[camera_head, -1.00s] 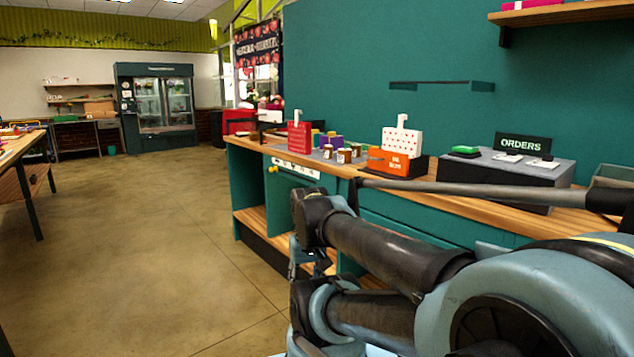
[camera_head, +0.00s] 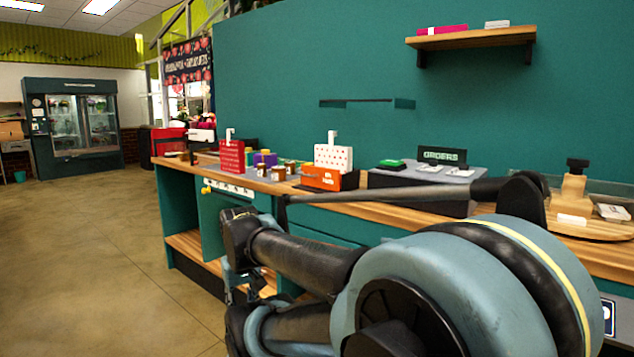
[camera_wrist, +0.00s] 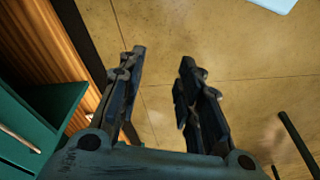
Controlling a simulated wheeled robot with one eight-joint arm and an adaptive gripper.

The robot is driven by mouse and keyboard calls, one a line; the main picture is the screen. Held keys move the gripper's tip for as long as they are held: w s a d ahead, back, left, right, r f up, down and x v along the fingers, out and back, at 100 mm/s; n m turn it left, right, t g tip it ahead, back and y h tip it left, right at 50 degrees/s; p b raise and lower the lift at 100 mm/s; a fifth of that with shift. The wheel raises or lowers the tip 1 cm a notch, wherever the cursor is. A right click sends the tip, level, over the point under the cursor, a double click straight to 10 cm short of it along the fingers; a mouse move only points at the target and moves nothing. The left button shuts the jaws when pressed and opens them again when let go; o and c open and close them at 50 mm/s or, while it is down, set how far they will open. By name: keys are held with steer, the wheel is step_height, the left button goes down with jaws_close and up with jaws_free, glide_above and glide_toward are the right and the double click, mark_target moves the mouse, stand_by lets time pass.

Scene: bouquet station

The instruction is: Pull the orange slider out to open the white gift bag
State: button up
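A white gift bag with red dots (camera_head: 333,158) stands on the wooden counter in the head view, with a white handle tab on top. An orange block with white lettering (camera_head: 320,178), probably the orange slider, sits at the front of its dark base. A red bag with white dots (camera_head: 231,156) stands farther left. My gripper (camera_wrist: 160,75) is open and empty in the wrist view, with its fingers pointing over the bare floor. In the head view my gripper hangs low in front of the counter, partly hidden by my arm.
The wooden counter (camera_head: 385,212) runs along the green wall. Jars and small coloured boxes (camera_head: 265,160) stand between the bags. A grey stand with an ORDERS sign (camera_head: 442,155) is to the right. The floor (camera_head: 110,260) at left is clear. Green drawers (camera_wrist: 35,125) are close beside my gripper.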

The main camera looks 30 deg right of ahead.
steer(key=w+d+r+n+t+h, duration=0.1)
steer(key=w+d+r+h, duration=0.5)
steer(key=w+r, duration=0.4)
steer(key=w+d+r+n+t+h, duration=0.15)
steer(key=w+d+r+h, duration=0.25)
steer(key=w+d+r, duration=0.65)
steer(key=w+d+r+n+t+h, duration=0.15)
steer(key=w+d+r+h, duration=0.3)
steer(key=w, duration=0.95)
glide_toward(320, 177)
steer(key=w, duration=0.2)
steer(key=w+d, duration=0.1)
steer(key=w, duration=0.2)
steer(key=w+d+f, duration=0.1)
steer(key=w, duration=0.1)
steer(key=shift+w+d, duration=0.2)
steer(key=shift+w, duration=0.15)
